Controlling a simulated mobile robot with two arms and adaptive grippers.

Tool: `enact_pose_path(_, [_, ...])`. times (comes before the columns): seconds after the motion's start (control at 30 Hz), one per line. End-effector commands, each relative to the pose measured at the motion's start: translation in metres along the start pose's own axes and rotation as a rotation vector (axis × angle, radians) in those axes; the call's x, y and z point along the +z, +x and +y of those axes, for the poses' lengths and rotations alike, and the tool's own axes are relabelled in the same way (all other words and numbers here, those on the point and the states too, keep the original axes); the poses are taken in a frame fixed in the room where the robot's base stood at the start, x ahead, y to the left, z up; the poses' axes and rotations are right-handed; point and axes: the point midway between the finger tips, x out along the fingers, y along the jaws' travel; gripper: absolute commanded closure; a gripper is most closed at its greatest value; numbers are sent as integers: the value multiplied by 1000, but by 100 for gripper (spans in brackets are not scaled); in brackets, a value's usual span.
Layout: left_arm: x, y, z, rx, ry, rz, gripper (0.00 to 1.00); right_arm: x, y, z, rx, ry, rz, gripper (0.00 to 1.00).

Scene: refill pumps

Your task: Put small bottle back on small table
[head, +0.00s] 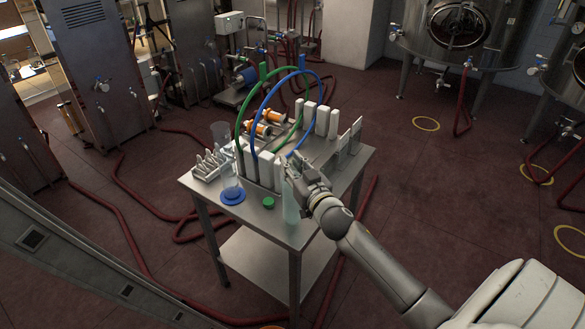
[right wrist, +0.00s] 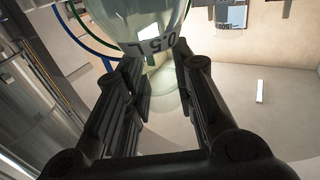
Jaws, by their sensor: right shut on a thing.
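My right gripper (head: 296,180) is over the near right part of the small metal table (head: 318,232). It is shut on the small bottle (head: 291,208), a pale, clear green-tinted bottle that looks upright near the table's front corner. I cannot tell whether its base touches the top. In the right wrist view the bottle (right wrist: 140,12) sits between the fingertips (right wrist: 158,75), with a "0.5 L" label facing me. The fingers hide part of the bottle in the head view. My left gripper is out of view.
On the table are a blue disc (head: 232,196) with a clear vessel, a green cap (head: 268,202), a rack of small pale items (head: 210,166), white blocks, orange pumps (head: 262,123), and arched green and blue hoses (head: 240,115). Red hoses (head: 145,204) lie on the floor.

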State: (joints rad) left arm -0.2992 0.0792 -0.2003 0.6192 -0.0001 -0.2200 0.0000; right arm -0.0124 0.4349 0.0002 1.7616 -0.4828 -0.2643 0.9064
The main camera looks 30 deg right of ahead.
Motion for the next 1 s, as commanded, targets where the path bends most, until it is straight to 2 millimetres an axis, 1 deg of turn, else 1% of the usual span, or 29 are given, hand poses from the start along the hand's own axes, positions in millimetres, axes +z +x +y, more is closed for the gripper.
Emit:
enact_pose_path(0.17, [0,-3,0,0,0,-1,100,10,0,0,-1,1,7,100])
enact_pose_path(0.53, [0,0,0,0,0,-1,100,14,0,0,-1,0,8,100])
enact_pose_path(0.57, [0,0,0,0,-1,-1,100,18,0,0,1,1,1,74])
enact_pose_path(0.7, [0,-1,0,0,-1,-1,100,17,0,0,1,0,0,56])
enact_pose_path(0.73, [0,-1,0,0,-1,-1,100,17,0,0,1,0,0,54])
enact_pose_path(1.0, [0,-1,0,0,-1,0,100,16,0,0,1,0,1,54])
